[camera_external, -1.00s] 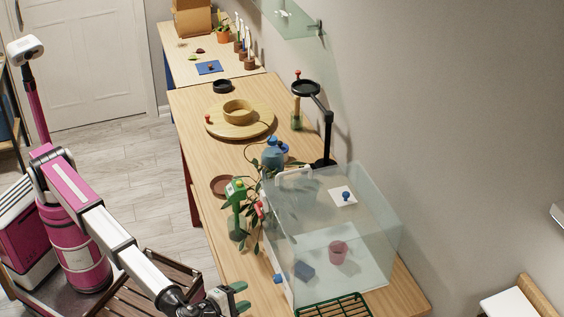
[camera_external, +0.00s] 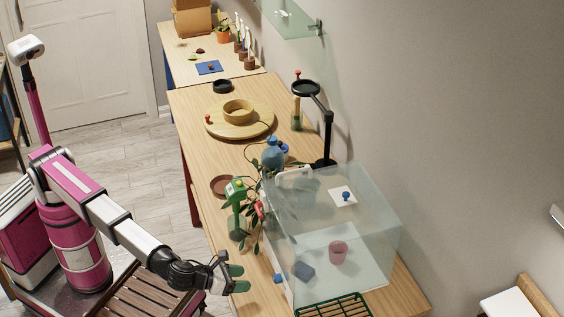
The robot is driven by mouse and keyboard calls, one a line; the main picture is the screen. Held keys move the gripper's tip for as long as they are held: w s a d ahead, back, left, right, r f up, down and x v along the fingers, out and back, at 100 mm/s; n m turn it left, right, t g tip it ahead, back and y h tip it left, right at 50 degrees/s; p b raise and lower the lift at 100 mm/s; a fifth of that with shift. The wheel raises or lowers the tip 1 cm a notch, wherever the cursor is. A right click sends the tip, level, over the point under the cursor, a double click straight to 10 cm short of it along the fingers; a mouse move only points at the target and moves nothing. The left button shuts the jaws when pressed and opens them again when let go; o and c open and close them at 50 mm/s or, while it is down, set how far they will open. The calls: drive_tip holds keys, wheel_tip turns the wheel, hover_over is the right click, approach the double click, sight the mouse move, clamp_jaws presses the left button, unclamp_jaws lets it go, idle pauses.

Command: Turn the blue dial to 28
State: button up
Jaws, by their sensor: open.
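A small blue knob (camera_external: 278,279) sits at the left side of the clear glass case (camera_external: 370,240), low down. A second blue knob (camera_external: 346,195) sits on a white square plate (camera_external: 337,201) on the case. I cannot tell for sure which one is the dial, and no numbers are readable on either. My gripper (camera_external: 238,278) is open and empty, with its green fingertips pointing right. It is over the near left edge of the table, left of the lower blue knob and apart from it.
A leafy plant (camera_external: 253,238) and a green spray bottle (camera_external: 236,195) stand left of the case. A green rack (camera_external: 335,306) lies in front. Inside the case are a pink cup (camera_external: 337,252) and a dark blue block (camera_external: 304,271). A round wooden board (camera_external: 262,127) lies farther back.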

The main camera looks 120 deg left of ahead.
sight(277, 284)
drive_tip(key=x, duration=0.9)
drive_tip(key=shift+w+a+f, duration=0.2)
drive_tip(key=shift+w+a, duration=0.05)
drive_tip(key=c, duration=0.9)
